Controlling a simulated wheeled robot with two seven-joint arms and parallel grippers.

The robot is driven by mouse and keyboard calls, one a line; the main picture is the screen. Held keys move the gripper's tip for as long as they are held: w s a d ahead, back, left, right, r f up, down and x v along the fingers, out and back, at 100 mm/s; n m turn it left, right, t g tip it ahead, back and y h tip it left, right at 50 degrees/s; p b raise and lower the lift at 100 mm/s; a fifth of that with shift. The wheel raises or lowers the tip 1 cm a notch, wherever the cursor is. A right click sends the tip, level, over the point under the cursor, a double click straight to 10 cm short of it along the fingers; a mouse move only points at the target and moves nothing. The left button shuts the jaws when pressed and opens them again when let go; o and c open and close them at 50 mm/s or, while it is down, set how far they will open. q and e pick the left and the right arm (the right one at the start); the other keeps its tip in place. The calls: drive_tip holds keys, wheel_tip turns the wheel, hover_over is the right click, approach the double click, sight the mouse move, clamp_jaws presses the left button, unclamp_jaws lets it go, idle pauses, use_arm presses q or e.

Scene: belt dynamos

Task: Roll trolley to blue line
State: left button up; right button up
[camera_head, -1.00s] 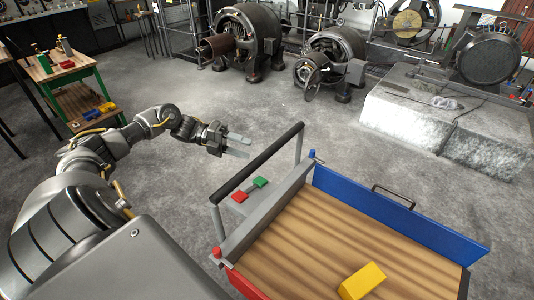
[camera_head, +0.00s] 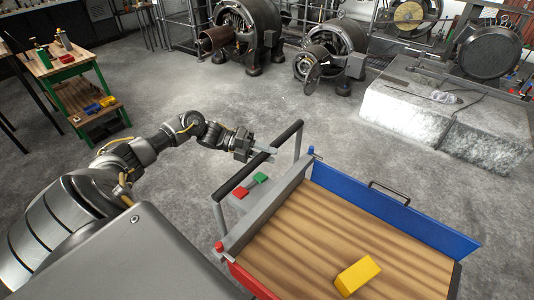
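The trolley has a wood-plank deck (camera_head: 325,240), a blue side panel (camera_head: 390,211), a red side panel (camera_head: 250,283) and a black push handle (camera_head: 255,162) on grey posts. A yellow block (camera_head: 358,275) lies on the deck. My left gripper (camera_head: 264,154) is at the upper half of the handle, on its left side, fingers pointing right. The fingers look apart; I cannot tell whether they touch the bar. My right gripper is out of view. No blue line shows on the floor.
A stone plinth (camera_head: 440,115) with a machine stands at the back right. Dynamos (camera_head: 250,35) stand at the back. A green-legged workbench (camera_head: 75,75) is at the left. The middle floor is clear.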

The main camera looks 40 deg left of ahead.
use_arm(q)
clamp_jaws()
drive_tip(key=shift+d+f, duration=0.1)
drive_tip(key=shift+d, duration=1.15)
drive_tip(key=shift+o, duration=0.5)
unclamp_jaws()
drive_tip(key=o, duration=0.3)
drive_tip(key=shift+a, duration=0.4)
drive_tip(key=shift+d+b, duration=0.1)
drive_tip(key=shift+b, duration=0.2)
